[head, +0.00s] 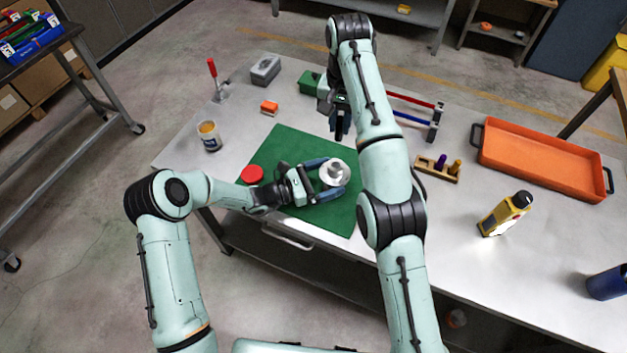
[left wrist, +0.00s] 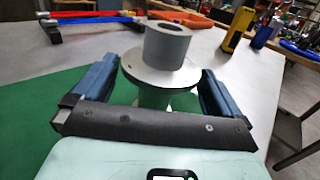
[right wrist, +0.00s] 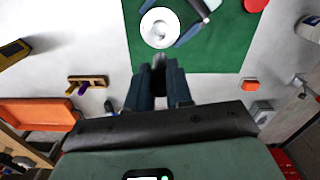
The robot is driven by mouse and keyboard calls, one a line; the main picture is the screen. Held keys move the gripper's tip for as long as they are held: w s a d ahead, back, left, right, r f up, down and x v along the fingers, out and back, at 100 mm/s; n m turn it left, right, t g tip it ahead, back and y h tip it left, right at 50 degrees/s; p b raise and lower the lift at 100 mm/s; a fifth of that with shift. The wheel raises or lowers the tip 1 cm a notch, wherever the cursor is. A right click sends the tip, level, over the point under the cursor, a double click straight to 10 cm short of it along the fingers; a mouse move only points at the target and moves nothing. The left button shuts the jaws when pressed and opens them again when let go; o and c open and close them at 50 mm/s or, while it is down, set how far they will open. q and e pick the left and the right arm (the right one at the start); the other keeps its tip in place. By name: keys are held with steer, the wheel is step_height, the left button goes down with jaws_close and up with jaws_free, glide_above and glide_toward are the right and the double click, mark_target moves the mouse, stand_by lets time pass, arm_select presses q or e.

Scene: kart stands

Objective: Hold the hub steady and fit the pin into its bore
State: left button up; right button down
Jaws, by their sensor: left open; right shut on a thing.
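The hub (head: 335,173), a pale metal flange with a grey collar and central bore, stands upright on the green mat (head: 290,150). It also shows in the left wrist view (left wrist: 167,58) and right wrist view (right wrist: 160,28). My left gripper (head: 331,180) is open, its blue fingers on either side of the hub; contact is not clear. My right gripper (head: 340,130) points down beyond the hub. It is shut on a small dark piece, seemingly the pin (right wrist: 158,62), which shows between its fingertips in the right wrist view. The pin is apart from the hub.
A wooden block (head: 450,177) with purple and yellow pegs stands right of the mat. A red disc (head: 252,174) lies on the mat's left edge. A cup (head: 209,136) stands at the table's left.

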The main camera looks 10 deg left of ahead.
mark_target(338, 140)
arm_select(q)
steer(key=shift+w+d, duration=0.15)
steer(key=shift+d, duration=0.15)
steer(key=c, duration=1)
steer(key=shift+c, duration=0.2)
arm_select(e)
steer(key=shift+n, duration=0.7)
step_height(338, 140, down, 6)
steer(key=shift+r, duration=0.15)
steer(key=shift+s+f, duration=0.15)
steer(key=shift+f, duration=0.45)
